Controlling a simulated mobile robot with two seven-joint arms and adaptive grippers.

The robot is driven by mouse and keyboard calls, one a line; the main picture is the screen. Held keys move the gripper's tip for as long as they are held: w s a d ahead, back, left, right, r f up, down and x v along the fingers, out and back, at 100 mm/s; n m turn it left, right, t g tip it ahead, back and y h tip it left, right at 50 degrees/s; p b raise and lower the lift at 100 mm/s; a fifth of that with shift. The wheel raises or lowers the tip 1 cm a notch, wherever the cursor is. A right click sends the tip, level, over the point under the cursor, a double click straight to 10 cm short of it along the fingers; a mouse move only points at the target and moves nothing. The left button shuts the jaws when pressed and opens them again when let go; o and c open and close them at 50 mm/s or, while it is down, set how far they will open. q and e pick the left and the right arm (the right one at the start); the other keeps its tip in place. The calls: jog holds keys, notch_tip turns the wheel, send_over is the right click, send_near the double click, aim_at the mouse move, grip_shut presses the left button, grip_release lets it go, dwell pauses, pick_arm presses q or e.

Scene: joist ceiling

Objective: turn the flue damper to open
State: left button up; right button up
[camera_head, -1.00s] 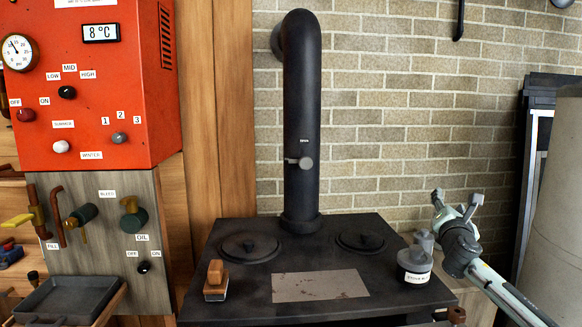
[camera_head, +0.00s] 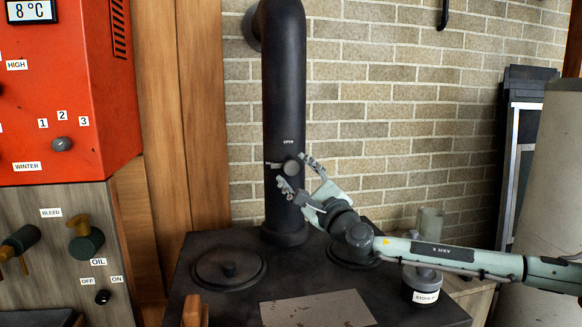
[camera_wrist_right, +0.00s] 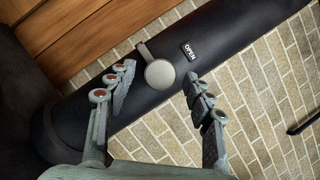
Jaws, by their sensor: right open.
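The flue damper is a round grey knob (camera_head: 291,167) with a short bar, on the front of the black flue pipe (camera_head: 284,90). In the wrist view the knob (camera_wrist_right: 159,73) and its bar (camera_wrist_right: 145,50) show between my fingers. The bar lies across the pipe, pointing left in the head view. The OPEN label (camera_head: 289,142) is above the knob; it also shows in the wrist view (camera_wrist_right: 190,51). My right gripper (camera_head: 295,172) is open, one finger on each side of the knob. I cannot tell whether a finger touches it. My left gripper is out of view.
The black stove top (camera_head: 225,300) with round lids (camera_head: 228,270) lies below the pipe. A labelled pot (camera_head: 422,285) stands at its right, under my arm. An orange control panel (camera_head: 60,100) is at the left. A brick wall (camera_head: 400,130) is behind.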

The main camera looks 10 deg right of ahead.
jog(key=shift+x, duration=1.2)
